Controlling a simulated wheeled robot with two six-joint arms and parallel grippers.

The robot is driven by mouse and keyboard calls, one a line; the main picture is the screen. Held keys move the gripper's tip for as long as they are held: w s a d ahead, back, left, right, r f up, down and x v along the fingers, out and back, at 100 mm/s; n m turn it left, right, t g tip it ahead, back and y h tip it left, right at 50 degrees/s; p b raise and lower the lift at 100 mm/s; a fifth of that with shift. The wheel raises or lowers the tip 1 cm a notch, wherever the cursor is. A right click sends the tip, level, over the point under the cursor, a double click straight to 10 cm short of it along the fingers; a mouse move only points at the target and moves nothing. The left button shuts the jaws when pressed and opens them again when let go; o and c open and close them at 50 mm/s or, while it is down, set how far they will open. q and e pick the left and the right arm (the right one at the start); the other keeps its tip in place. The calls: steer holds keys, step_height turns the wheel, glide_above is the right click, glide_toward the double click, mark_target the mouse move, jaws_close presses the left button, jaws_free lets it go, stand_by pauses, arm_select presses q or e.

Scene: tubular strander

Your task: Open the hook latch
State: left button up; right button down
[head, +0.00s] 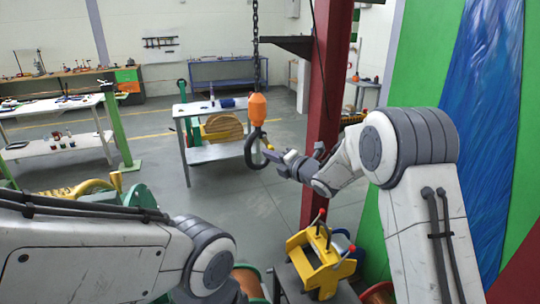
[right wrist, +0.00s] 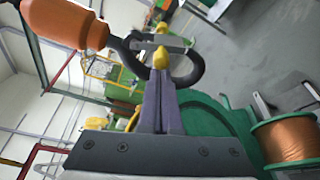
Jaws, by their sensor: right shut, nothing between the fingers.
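A black hook (head: 251,152) hangs under an orange hook block (head: 257,108) on a chain. The right wrist view shows the orange block (right wrist: 68,22), the curved hook (right wrist: 190,72) and a grey bar-like latch (right wrist: 176,41) across the hook's mouth. My right gripper (head: 268,155) is beside the hook on its right. Its fingers are shut and empty; in the right wrist view the yellow fingertips (right wrist: 160,58) lie right at the latch. I cannot tell whether they touch it. My left arm shows at the lower left, but its gripper is out of view.
A red column (head: 323,120) stands close behind my right arm. A yellow device with red-tipped levers (head: 317,255) sits below my right arm. A table (head: 212,153) stands behind the hook. Open floor (head: 240,210) lies below the hook.

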steer(key=shift+n+b, duration=0.3)
steer(key=shift+b, duration=0.3)
steer(key=shift+h, duration=0.3)
steer(key=d+n+h+b, duration=0.1)
steer(key=n+b, duration=0.2)
steer(key=d+r+n+h+b, duration=0.1)
steer(key=n+h+b, duration=0.1)
steer(key=n+b, duration=0.1)
steer(key=w+d+r+n+h+b, duration=0.1)
steer(key=n+b, duration=0.2)
steer(key=shift+d+r+h, duration=0.2)
steer(key=shift+r+h, duration=0.05)
steer(key=shift+h, duration=0.05)
stand_by(0.5)
stand_by(0.4)
